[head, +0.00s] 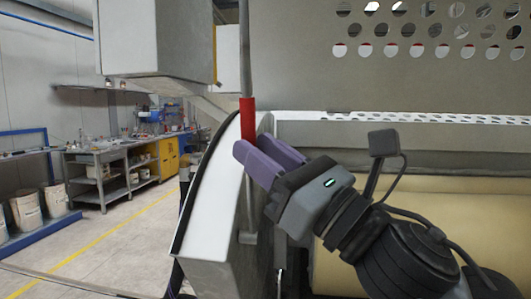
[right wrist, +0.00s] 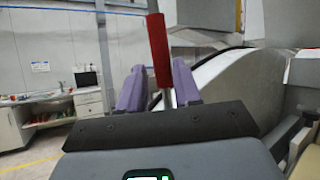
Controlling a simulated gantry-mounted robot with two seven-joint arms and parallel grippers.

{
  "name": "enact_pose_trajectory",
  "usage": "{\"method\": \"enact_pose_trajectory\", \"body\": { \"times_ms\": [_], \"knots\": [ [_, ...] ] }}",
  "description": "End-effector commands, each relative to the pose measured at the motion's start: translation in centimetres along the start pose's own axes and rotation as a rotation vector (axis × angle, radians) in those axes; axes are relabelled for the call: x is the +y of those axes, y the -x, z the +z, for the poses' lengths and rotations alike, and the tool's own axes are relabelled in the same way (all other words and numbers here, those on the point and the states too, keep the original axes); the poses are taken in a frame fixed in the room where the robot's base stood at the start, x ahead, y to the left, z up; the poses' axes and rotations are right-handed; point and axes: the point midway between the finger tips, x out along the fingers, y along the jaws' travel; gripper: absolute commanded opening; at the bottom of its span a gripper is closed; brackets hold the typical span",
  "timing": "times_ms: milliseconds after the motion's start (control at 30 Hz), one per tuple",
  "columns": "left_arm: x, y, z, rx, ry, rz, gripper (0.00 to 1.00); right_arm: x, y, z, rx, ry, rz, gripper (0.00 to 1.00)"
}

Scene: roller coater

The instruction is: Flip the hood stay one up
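The hood stay is an upright thin grey rod with a red sleeve (head: 248,118), standing at the curved end of the machine's side panel. In the right wrist view the red sleeve (right wrist: 158,50) leans slightly, with bare metal rod below it. My right gripper (head: 262,160) has purple fingers just below the red sleeve in the head view. In the right wrist view its fingers (right wrist: 157,88) stand apart on either side of the stay, with a visible gap on the left. The sleeve's lower end lies between or just beyond the fingertips. My left gripper is not in view.
The white curved side panel (head: 214,185) is close beside my right gripper. A perforated hood plate (head: 400,85) rises above, and a cream roller (head: 440,196) lies behind my right arm. A grey box (head: 155,35) hangs at upper left. The floor at left is open.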

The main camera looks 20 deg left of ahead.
Motion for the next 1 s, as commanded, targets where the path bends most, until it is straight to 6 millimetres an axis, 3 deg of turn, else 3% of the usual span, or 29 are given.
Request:
{"method": "enact_pose_trajectory", "body": {
  "times_ms": [367, 1000],
  "knots": [
    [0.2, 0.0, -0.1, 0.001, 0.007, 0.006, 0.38, -0.2, 0.7, 0.0, 0.000, -0.001, -0.004, 0.33],
    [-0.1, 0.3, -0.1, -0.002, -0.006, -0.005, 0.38, -0.1, 9.9, 0.0, 0.001, -0.001, -0.002, 0.33]
  ]
}}
